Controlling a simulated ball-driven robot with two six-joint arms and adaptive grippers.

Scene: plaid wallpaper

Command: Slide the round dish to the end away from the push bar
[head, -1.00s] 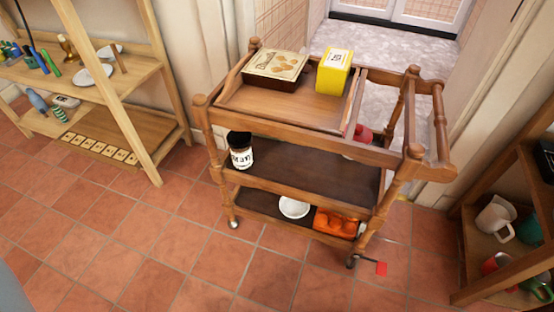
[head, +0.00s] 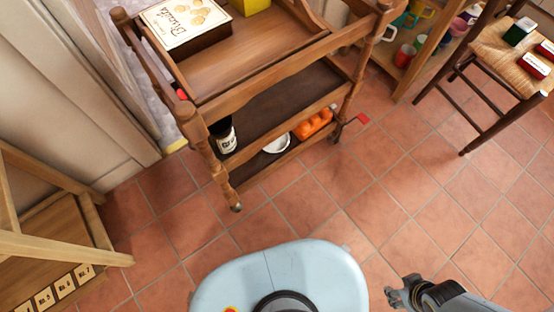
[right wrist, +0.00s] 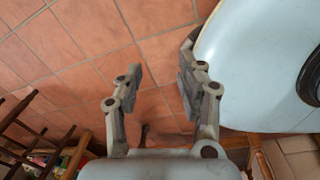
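The round dish (head: 276,144) is white and shallow. It sits on the bottom tier (head: 258,168) of the wooden trolley (head: 270,76), left of an orange object (head: 314,123); the tier above hides part of it. In the earlier head view the push bar stands at the trolley's right end; now that end is partly cut off at the top. My right gripper (head: 393,296) is low in the head view, over the floor and well away from the dish. The right wrist view shows its fingers (right wrist: 157,92) apart with nothing between them. My left gripper is not in view.
A biscuit box (head: 186,24) and a yellow box lie on top. A wooden chair (head: 512,55) is at the right, a shelf (head: 40,245) at lower left. Tiled floor in front of the trolley is clear.

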